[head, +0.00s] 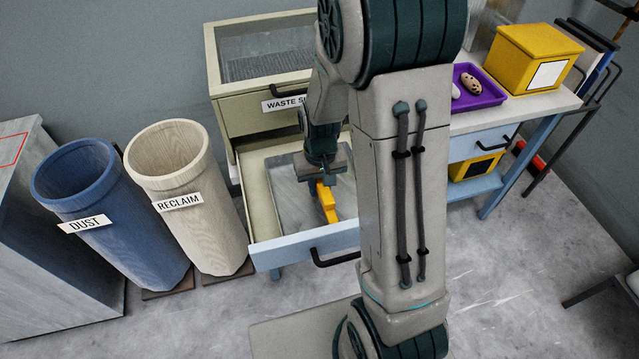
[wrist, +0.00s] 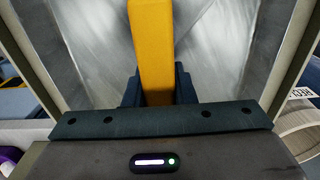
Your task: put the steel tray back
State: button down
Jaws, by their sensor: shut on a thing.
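The steel tray (head: 288,190) is a flat grey metal tray inside the open drawer (head: 256,205) under the cabinet labelled "WASTE S…". A yellow bar (head: 327,203), which looks like the tray's handle, stands out over its right part. My gripper (head: 322,180) points down at the tray and is shut on this bar. In the wrist view, the yellow bar (wrist: 152,50) runs up from between the fingers (wrist: 158,92), with the shiny steel tray (wrist: 215,45) behind it. My arm hides the drawer's right side. I cannot tell whether the tray touches the drawer floor.
A blue DUST bin (head: 88,190) and a cream RECLAIM bin (head: 190,200) stand left of the drawer. At right, a bench holds a purple tray (head: 484,92) and a yellow box (head: 533,60). The drawer front (head: 300,246) with its black handle juts out over open floor.

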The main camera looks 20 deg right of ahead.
jog(key=c, duration=1.2)
grip_release()
notch_tip(320, 180, up, 12)
jog(key=shift+s+r, duration=0.1)
jog(key=s+r+t, duration=0.1)
jog(key=s+r, duration=0.2)
jog(key=s, duration=0.4)
jog(key=s+r+t, duration=0.2)
jog(key=s+r, duration=0.1)
jog(key=s, duration=0.4)
jog(key=shift+r, duration=0.15)
jog(key=shift+a, duration=0.1)
